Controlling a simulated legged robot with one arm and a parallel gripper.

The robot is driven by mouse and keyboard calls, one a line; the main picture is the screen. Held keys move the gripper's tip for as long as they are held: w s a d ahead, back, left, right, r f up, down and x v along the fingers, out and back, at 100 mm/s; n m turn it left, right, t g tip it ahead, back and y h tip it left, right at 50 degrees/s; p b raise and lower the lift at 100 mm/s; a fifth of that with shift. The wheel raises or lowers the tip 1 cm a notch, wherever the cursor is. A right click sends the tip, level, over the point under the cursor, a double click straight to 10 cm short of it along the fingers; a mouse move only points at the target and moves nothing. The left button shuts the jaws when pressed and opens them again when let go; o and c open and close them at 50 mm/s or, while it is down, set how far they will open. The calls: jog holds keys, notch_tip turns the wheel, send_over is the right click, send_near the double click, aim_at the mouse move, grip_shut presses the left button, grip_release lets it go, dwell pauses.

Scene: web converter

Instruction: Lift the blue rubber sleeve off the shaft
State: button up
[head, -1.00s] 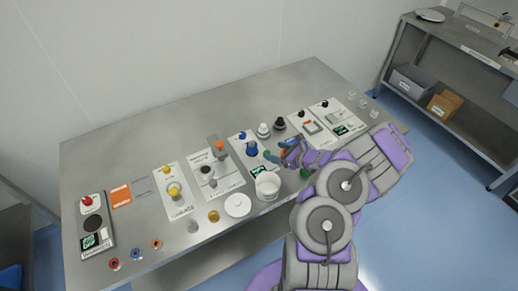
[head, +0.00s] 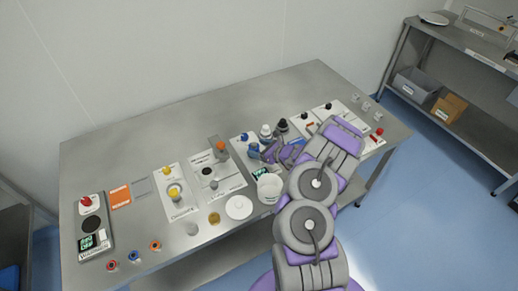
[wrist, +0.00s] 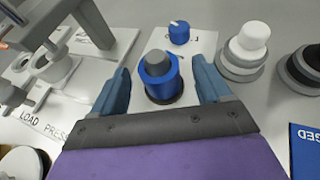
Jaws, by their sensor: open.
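The blue rubber sleeve (wrist: 159,85) sits around a grey shaft (wrist: 159,62) whose rounded top sticks out above it. In the head view the sleeve (head: 253,150) stands on a white panel and is small and partly close to my gripper. My gripper (wrist: 163,88) is open in the wrist view, with one blue finger on each side of the sleeve. A gap shows between each finger and the sleeve, so neither seems to touch it. The sleeve's lower front is close to the dark palm edge.
A blue knob (wrist: 179,32) stands behind the sleeve. A white-topped post (wrist: 248,42) and a dark-topped post (wrist: 304,66) stand to the right. A grey press frame (wrist: 45,50) is at the left.

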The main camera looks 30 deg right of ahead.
jog(key=c, duration=1.4)
